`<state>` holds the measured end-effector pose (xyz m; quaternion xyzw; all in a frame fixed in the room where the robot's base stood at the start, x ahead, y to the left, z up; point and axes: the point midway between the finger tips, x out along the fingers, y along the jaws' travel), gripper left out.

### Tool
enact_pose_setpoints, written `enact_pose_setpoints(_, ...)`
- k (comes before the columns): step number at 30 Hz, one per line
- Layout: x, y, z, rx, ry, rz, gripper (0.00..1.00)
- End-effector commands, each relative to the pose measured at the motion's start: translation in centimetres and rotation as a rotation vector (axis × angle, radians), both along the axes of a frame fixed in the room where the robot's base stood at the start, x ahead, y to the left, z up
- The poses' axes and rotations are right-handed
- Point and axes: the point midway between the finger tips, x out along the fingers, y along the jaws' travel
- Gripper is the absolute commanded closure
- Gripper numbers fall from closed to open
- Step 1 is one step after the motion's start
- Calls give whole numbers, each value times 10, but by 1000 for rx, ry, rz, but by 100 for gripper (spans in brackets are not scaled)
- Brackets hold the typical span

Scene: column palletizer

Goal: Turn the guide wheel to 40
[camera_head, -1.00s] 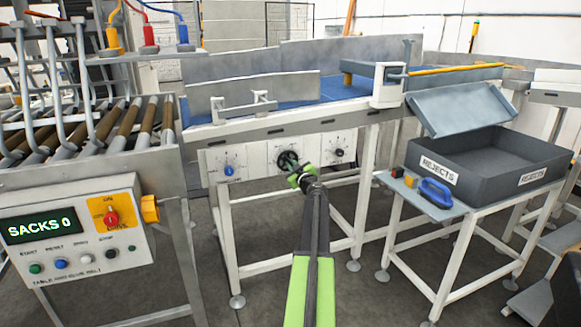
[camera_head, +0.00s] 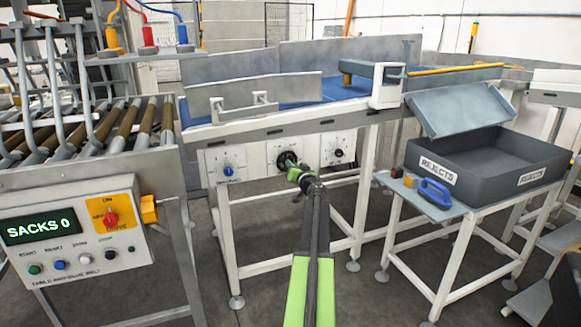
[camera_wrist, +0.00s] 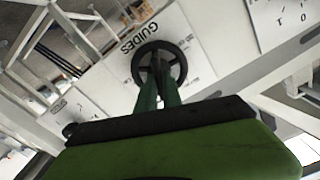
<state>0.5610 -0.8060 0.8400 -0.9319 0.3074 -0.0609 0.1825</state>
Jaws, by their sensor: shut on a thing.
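The guide wheel (camera_head: 284,158) is a small black handwheel on the middle white panel under the conveyor. In the wrist view the wheel (camera_wrist: 182,64) shows as a black ring below the word GUIDES (camera_wrist: 138,36), which appears upside down. My gripper (camera_head: 291,170) reaches it from the front. In the wrist view the two dark green fingers of my gripper (camera_wrist: 158,76) are shut on the wheel near its centre. The fingers hide part of the hub. The scale marks around the wheel are too small to read, so I cannot tell its setting.
A blue knob (camera_head: 228,171) is on the panel to the left, and a black knob (camera_head: 338,153) on the panel to the right. The conveyor frame (camera_head: 290,122) runs above. White legs (camera_head: 362,205) stand nearby. A table with the grey rejects bin (camera_head: 490,160) is at the right.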

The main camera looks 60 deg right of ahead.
Motion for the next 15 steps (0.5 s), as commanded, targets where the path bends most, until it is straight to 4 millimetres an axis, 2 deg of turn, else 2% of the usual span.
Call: enact_pose_setpoints(15,3,1,0,110,-82,6,100)
